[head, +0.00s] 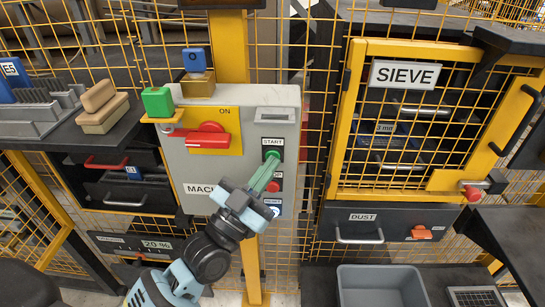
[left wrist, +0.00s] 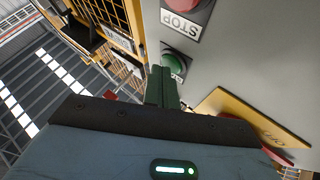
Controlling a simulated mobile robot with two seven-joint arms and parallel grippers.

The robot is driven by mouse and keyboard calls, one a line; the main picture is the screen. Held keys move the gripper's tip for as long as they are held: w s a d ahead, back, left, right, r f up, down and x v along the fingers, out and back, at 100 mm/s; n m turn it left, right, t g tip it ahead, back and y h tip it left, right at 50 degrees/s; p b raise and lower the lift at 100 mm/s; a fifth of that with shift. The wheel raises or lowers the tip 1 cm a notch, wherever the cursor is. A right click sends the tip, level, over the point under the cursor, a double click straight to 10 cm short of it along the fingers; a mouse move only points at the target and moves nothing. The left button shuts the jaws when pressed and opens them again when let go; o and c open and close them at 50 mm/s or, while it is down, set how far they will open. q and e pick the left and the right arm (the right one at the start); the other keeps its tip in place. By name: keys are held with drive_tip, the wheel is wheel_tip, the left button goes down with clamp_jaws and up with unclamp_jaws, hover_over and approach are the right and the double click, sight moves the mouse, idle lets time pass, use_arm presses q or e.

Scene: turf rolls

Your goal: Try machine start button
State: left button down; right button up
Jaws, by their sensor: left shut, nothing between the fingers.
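The grey machine control box (head: 205,170) hangs on the yellow fence. Its green start button (head: 272,155) sits below a START label. A red stop button (head: 274,187) is lower, beside my fingers. My left gripper (head: 268,168) is shut and empty, its greenish fingers pointing up at the start button. In the left wrist view, upside down, the fingertips (left wrist: 161,72) are right next to the green start button (left wrist: 176,61), overlapping its edge. I cannot tell whether they touch it. The red stop button also shows in the left wrist view (left wrist: 186,5). My right gripper is not in view.
Green (head: 157,101) and blue (head: 194,60) blocks stand by the box's upper left. The sieve cage (head: 405,120) and dust drawer (head: 355,225) are to the right; a grey bin (head: 380,285) is below.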

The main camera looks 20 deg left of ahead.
use_arm(q)
drive_tip(key=shift+s, duration=0.1)
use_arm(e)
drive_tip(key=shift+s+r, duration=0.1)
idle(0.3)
use_arm(q)
drive_tip(key=shift+s+d+p, duration=0.25)
drive_tip(key=shift+s+p, duration=0.05)
drive_tip(key=shift+s, duration=0.4)
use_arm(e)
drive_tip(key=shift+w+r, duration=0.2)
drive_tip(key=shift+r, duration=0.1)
